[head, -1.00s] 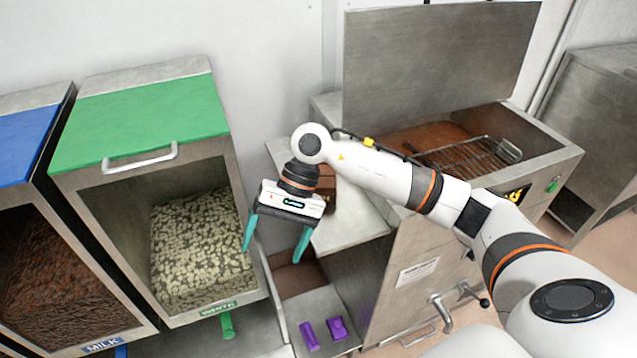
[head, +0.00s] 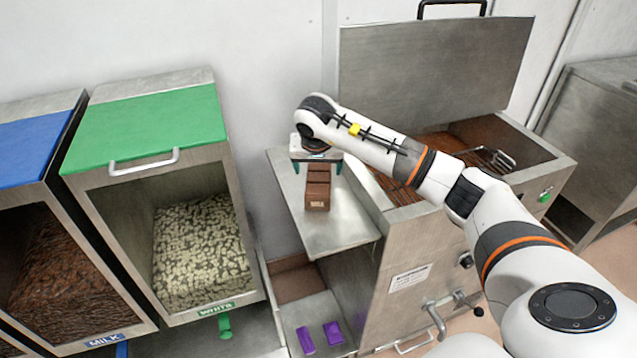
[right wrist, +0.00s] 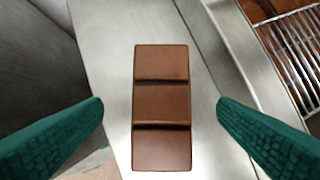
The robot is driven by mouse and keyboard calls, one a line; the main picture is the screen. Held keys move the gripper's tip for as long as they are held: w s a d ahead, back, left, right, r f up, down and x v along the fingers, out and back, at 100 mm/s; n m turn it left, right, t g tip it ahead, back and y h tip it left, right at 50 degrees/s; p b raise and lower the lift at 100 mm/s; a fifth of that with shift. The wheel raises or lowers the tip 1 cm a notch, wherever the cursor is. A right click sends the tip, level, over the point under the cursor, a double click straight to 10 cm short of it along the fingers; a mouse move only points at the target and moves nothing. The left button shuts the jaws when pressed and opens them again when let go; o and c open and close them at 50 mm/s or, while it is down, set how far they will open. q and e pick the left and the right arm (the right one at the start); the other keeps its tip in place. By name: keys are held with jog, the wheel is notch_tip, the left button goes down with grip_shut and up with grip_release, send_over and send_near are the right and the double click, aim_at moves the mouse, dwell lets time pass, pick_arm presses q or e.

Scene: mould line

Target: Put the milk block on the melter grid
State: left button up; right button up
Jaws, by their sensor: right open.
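The milk block (head: 317,190) is a brown, segmented chocolate bar with a small pale label on its near end. It lies on the steel side shelf (head: 345,228) left of the melter. My right gripper (head: 317,168) is open above the far part of the block. In the right wrist view the block (right wrist: 162,108) lies between the two green fingers, apart from both. The melter grid (head: 490,158) is a wire rack in the open melter, partly hidden by my right arm; its bars also show in the right wrist view (right wrist: 298,55). My left gripper is not in view.
The melter's raised lid (head: 430,85) stands behind the tank. A bin with a green lid (head: 150,125) holds white pieces, beside a bin marked MILK (head: 50,270). Purple items (head: 333,333) lie on a low surface below the shelf. A tap (head: 435,315) juts from the melter front.

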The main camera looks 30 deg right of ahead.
aim_at(318, 186)
jog(key=shift+s+p+x, duration=0.15)
jog(key=shift+p+x, duration=0.2)
jog(key=shift+x, duration=1)
jog(key=shift+s+p+x, duration=0.1)
jog(key=shift+p+x, duration=0.25)
jog(key=shift+x, duration=1)
jog(key=shift+a+f, duration=0.1)
jog(key=shift+a, duration=0.05)
jog(key=c, duration=1.4)
jog(key=shift+c, duration=1)
